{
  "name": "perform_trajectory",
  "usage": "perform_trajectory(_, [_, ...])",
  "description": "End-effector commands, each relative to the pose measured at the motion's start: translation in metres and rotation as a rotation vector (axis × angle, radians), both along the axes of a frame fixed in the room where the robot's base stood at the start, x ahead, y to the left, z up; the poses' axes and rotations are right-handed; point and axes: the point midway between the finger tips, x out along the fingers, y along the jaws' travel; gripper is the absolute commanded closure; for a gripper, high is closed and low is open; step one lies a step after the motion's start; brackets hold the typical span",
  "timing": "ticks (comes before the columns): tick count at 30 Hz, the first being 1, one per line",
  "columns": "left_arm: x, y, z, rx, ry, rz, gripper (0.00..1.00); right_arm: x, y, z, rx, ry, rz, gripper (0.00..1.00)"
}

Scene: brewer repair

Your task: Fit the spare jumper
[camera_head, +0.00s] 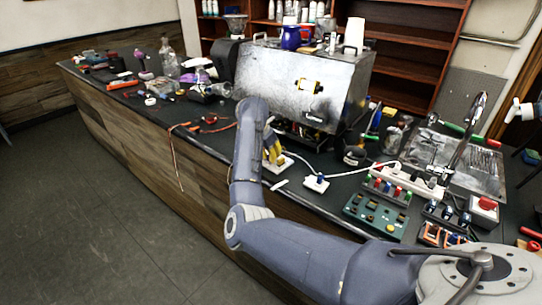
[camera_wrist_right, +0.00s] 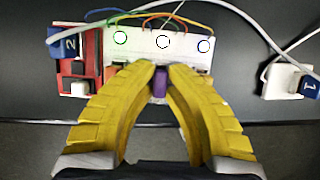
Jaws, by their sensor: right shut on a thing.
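My right gripper (camera_head: 272,155) is at the counter's front edge, below the steel brewer (camera_head: 300,85). In the right wrist view its yellow fingers (camera_wrist_right: 160,76) are shut on a small purple piece (camera_wrist_right: 160,84), which looks like the jumper. The purple piece is at the near edge of a white board (camera_wrist_right: 185,45) with three ringed round points and coloured wires along its far side. I cannot tell whether the piece touches or sits in the board. The fingers hide part of the board's near edge. My left gripper is not in view.
A green button panel (camera_head: 376,214) and power strip (camera_head: 408,180) are further right.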

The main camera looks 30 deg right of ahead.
Motion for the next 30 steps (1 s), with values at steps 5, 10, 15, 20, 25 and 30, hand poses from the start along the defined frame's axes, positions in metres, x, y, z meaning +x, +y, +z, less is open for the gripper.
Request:
perform_trajectory(5, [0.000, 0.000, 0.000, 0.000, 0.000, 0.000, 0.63, 0.000, 0.000, 0.000, -0.001, -0.002, -0.001, 1.00])
perform_trajectory(10, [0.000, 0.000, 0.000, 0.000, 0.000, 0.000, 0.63, 0.000, 0.000, 0.000, -0.001, -0.001, 0.000, 0.87])
perform_trajectory(15, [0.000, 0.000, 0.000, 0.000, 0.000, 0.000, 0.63, 0.000, 0.000, 0.000, -0.001, -0.001, 0.000, 0.67])
perform_trajectory(20, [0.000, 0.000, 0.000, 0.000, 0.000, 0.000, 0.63, 0.000, 0.000, 0.000, -0.001, 0.000, 0.000, 0.63])
perform_trajectory(25, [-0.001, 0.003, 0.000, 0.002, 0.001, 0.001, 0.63, 0.000, 0.001, 0.002, -0.001, -0.001, 0.000, 0.63])
perform_trajectory(30, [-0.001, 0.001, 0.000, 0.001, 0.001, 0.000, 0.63, -0.001, 0.007, 0.018, -0.001, -0.004, 0.000, 0.63])
